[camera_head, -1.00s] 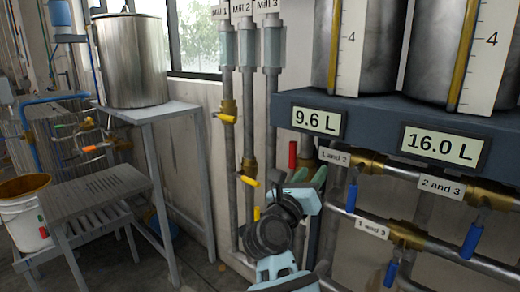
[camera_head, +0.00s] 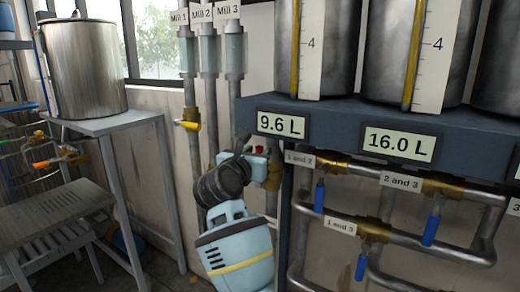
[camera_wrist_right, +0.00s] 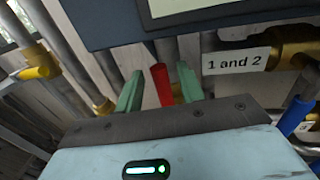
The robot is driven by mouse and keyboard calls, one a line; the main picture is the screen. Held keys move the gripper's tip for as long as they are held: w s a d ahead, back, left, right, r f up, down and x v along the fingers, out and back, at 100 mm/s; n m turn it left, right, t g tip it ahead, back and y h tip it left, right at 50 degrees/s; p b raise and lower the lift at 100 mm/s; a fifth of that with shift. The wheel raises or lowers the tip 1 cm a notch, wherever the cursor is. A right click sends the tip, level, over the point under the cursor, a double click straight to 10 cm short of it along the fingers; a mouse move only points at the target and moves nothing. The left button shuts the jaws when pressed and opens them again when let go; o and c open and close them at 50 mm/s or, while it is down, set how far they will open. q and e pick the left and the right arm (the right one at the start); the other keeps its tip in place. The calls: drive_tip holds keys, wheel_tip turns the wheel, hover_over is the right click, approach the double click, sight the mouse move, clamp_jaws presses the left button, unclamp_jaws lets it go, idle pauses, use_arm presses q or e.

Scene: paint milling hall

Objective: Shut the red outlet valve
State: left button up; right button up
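The red outlet valve handle (camera_head: 256,150) is on the pipework left of the dark shelf, mostly hidden by my right gripper in the head view. In the right wrist view the red handle (camera_wrist_right: 161,86) stands nearly upright between the two green fingers. My right gripper (camera_head: 261,151) is open around it. In the wrist view its fingers (camera_wrist_right: 159,82) stand on either side, with a visible gap on the left; whether the right finger touches the handle, I cannot tell. My left gripper is not in view.
The dark shelf (camera_head: 345,108) with metal tanks overhangs just to the right. Pipes with blue handles (camera_head: 319,197) run below it, near the gripper. A yellow-handled valve (camera_head: 188,125) is on the left pipe. A table with a steel pot (camera_head: 82,68) stands farther left.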

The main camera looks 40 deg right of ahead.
drive_tip(key=shift+x, duration=1.15)
clamp_jaws()
